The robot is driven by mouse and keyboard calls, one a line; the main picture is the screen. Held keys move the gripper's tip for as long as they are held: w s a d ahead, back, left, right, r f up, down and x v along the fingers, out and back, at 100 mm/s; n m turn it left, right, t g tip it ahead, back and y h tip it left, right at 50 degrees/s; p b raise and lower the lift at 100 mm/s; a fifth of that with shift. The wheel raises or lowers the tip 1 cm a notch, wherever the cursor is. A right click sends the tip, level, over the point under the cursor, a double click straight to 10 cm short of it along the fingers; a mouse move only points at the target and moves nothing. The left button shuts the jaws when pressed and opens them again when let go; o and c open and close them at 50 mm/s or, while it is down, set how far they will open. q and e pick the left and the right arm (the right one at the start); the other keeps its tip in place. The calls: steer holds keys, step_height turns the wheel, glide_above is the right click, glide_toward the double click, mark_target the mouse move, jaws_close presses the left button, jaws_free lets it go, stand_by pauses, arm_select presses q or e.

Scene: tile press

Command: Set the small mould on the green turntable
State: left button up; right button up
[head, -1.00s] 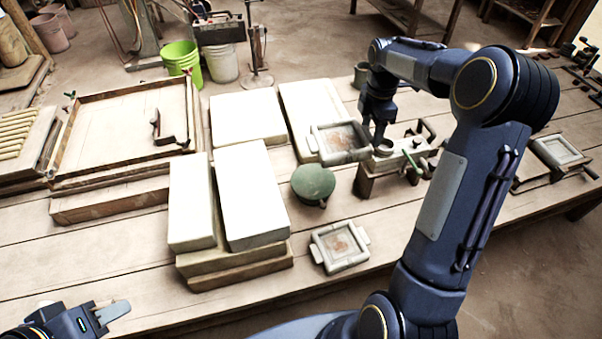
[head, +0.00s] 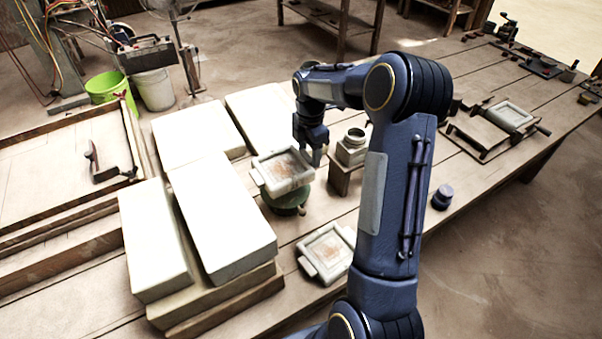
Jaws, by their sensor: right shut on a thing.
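The small mould (head: 284,170), a pale square frame with side lugs and a brownish inside, is over the green turntable (head: 286,203). It covers most of the turntable's top, and I cannot tell whether the two touch. My right gripper (head: 313,158) is shut on the mould at its right side. A similar mould (head: 326,256) lies on the table nearer to me, partly hidden by my right arm. My left gripper is out of view.
White slabs (head: 222,215) are stacked left of the turntable, with more slabs behind. A pale block with a round top (head: 352,147) stands just right of my gripper. A framed press (head: 510,115) with another mould sits at the right.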

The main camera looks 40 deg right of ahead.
steer(key=shift+f, duration=2.85)
steer(key=shift+f, duration=0.1)
steer(key=o, duration=1.5)
steer(key=shift+c, duration=0.2)
